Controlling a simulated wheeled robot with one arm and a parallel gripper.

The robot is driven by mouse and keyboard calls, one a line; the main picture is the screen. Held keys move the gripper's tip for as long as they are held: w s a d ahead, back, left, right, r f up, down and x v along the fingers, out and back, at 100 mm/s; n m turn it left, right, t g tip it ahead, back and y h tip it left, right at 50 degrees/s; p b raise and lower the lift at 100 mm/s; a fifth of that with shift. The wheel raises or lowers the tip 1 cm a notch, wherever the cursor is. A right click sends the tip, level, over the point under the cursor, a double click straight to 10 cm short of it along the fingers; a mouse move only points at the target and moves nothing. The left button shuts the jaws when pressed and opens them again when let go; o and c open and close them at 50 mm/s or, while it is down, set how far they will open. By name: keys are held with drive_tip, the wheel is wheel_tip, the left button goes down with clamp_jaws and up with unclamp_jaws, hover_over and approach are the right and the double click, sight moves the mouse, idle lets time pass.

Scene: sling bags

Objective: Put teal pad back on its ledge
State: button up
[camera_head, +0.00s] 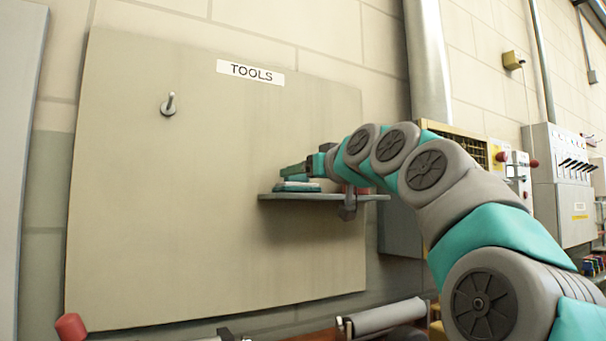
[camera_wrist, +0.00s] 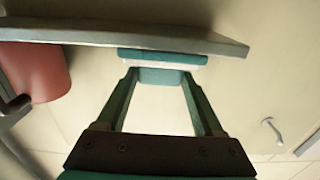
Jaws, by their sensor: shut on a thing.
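The teal pad (camera_wrist: 165,77) is between the fingertips of my gripper (camera_wrist: 159,76) in the wrist view, with a pale layer between its teal parts. My gripper (camera_head: 297,171) is shut on it. In the head view the teal pad (camera_head: 296,187) lies flat at the left end of the grey ledge (camera_head: 310,197). The ledge also crosses the top of the wrist view (camera_wrist: 70,32), right against the pad. I cannot tell whether the pad rests fully on the ledge or hovers just above it.
A red cylinder (camera_wrist: 35,72) stands on the ledge beside the pad. The board (camera_head: 180,220) carries a "TOOLS" label (camera_head: 250,72) and an empty peg (camera_head: 169,104). The board left of the ledge is clear.

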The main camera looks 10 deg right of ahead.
drive_tip(key=shift+f, duration=0.1)
drive_tip(key=shift+f, duration=0.15)
drive_tip(key=o, duration=1.4)
drive_tip(key=shift+c, duration=0.2)
drive_tip(key=shift+r, duration=0.2)
drive_tip(key=shift+r, duration=0.15)
drive_tip(key=b+v, duration=0.1)
drive_tip(key=v, duration=1.1)
drive_tip(key=shift+b, duration=0.35)
